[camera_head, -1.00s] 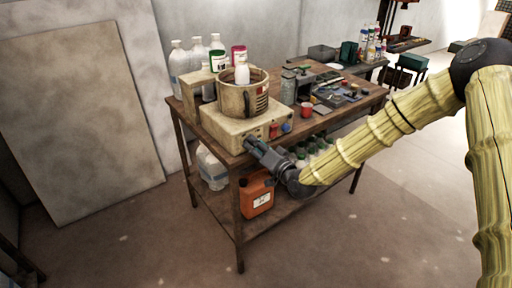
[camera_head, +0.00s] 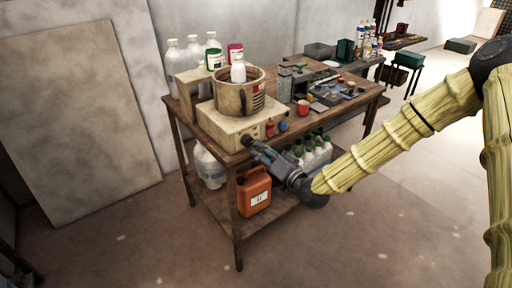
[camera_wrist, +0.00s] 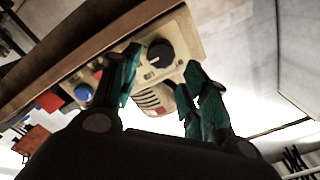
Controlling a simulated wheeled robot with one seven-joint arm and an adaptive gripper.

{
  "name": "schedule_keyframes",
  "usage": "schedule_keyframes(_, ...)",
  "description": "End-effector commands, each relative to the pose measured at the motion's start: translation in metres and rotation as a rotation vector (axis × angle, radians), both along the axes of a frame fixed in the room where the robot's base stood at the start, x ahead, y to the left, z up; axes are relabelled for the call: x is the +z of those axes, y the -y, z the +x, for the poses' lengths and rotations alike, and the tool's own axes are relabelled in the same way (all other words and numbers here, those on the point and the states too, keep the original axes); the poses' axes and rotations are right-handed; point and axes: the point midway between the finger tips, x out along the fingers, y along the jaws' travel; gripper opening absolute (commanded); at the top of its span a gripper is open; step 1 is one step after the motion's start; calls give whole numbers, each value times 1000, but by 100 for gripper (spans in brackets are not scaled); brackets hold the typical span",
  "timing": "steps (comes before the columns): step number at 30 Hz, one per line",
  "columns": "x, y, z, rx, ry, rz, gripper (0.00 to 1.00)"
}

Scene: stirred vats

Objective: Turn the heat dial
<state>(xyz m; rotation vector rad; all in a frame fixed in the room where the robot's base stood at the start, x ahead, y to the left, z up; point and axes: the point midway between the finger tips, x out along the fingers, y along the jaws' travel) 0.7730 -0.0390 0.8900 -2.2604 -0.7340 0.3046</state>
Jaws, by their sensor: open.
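The hot plate (camera_head: 228,125) is a cream box on the table with a beige vat (camera_head: 240,97) on top. Its front carries a black round dial (camera_wrist: 160,53), which I take to be the heat dial. A blue knob (camera_wrist: 83,91) sits farther left in the wrist view; it also shows in the head view (camera_head: 283,126), beside a red part (camera_head: 270,129). My gripper (camera_wrist: 161,72) is open and empty, its teal fingers to either side of the dial in the picture; contact is not clear.
The wooden table (camera_head: 335,116) has a red cup (camera_head: 304,107) and tools to the right. White bottles (camera_head: 193,50) stand behind the vat. An orange canister (camera_head: 254,192) and clear jugs sit on the lower shelf. The floor in front is clear.

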Motion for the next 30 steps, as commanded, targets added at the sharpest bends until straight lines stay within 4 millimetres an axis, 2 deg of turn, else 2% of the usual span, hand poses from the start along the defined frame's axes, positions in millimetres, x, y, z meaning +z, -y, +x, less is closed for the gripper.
schedule_keyframes(6,0,23,-31,-2,-2,1,45)
schedule_keyframes(12,0,36,-47,-2,0,1,45)
schedule_keyframes(30,-2,38,-52,-1,-3,-1,45)
